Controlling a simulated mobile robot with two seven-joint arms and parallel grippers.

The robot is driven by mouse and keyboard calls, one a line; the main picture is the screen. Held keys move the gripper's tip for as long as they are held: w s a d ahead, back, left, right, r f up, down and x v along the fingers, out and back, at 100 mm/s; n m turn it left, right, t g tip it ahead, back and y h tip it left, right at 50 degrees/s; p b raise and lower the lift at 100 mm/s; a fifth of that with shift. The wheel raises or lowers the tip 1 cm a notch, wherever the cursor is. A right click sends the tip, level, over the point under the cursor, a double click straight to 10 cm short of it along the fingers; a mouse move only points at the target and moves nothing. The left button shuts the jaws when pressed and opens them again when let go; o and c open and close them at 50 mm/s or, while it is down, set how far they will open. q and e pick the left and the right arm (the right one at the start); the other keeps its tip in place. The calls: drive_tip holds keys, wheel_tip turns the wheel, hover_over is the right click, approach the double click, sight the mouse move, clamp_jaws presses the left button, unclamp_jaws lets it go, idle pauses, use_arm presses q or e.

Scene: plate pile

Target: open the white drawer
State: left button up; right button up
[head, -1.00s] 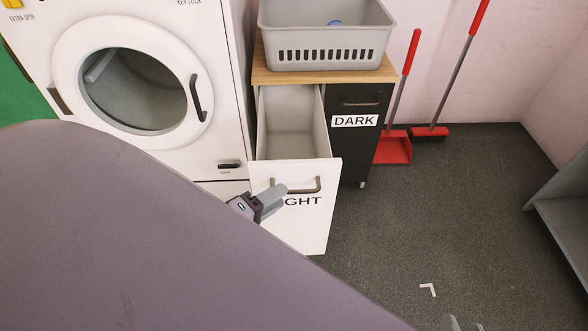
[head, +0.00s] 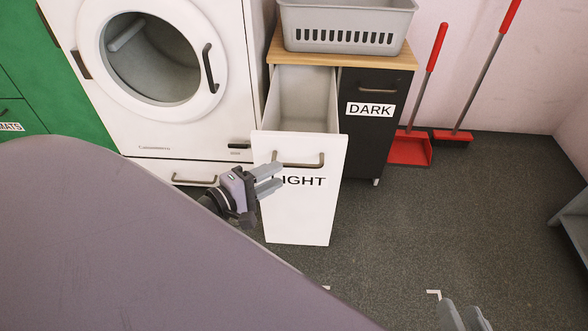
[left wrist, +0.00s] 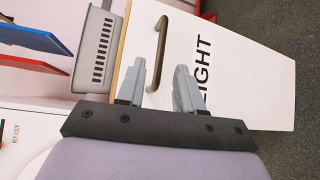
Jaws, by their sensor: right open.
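The white drawer (head: 308,215), with a partly hidden label ending in "IGHT", stands pulled out of its cabinet, its grey inside (head: 305,95) empty where visible. It also shows in the left wrist view (left wrist: 245,85). Its dark bar handle (head: 310,165) is clear of my left gripper (head: 281,178), which is open and empty just in front of the drawer face, below the handle's left end. In the left wrist view its fingers (left wrist: 164,80) are apart, with the handle (left wrist: 158,45) beyond them. My right gripper (head: 465,315) is open at the bottom edge.
A black "DARK" drawer (head: 364,135) is shut beside it. A grey basket (head: 345,25) stands on the wooden top. A white washing machine (head: 230,110) is at left, a red dustpan (head: 409,148) and brush (head: 452,136) at right.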

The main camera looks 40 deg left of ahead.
sight(298, 153)
use_arm(q)
drive_tip(key=shift+b+x, duration=0.3)
drive_tip(key=shift+x, duration=3.2)
clamp_jaws()
drive_tip(key=shift+w+a+f+b, duration=0.1)
drive_tip(key=shift+w+a+b, duration=0.25)
drive_tip(key=shift+w, duration=0.15)
drive_tip(key=shift+w+a+f+b, duration=0.1)
drive_tip(key=shift+w+a+b, duration=0.25)
drive_tip(key=shift+w, duration=0.15)
drive_tip(key=shift+w+a+r, duration=0.15)
drive_tip(key=shift+w+a, duration=0.1)
drive_tip(key=shift+w, duration=0.25)
